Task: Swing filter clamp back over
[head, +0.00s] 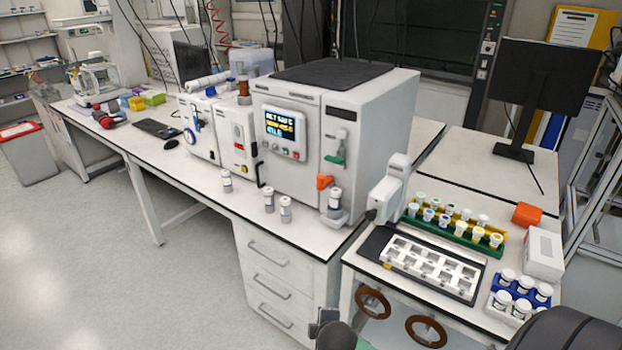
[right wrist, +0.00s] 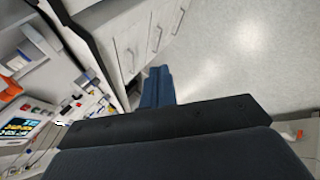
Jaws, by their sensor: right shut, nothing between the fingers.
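The large white reactor unit (head: 310,135) stands on the bench with a lit display. On its front right is an orange piece (head: 324,182) that looks like the filter clamp. It sits just left of a capped vial (head: 335,198) on a small white stand; whether it touches the vial is unclear. In the right wrist view, an orange part shows at the left edge (right wrist: 10,87). My right gripper (right wrist: 157,73) shows there as two blue fingers pressed together and empty, in front of the drawers and away from the orange piece. My left gripper is not in view.
Several loose vials (head: 285,209) stand along the bench's front edge. Drawers (head: 270,270) lie below. To the right are a white rack (head: 430,265), a green vial rack (head: 455,232) and a blue vial tray (head: 518,299). The floor (head: 110,270) at left is clear.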

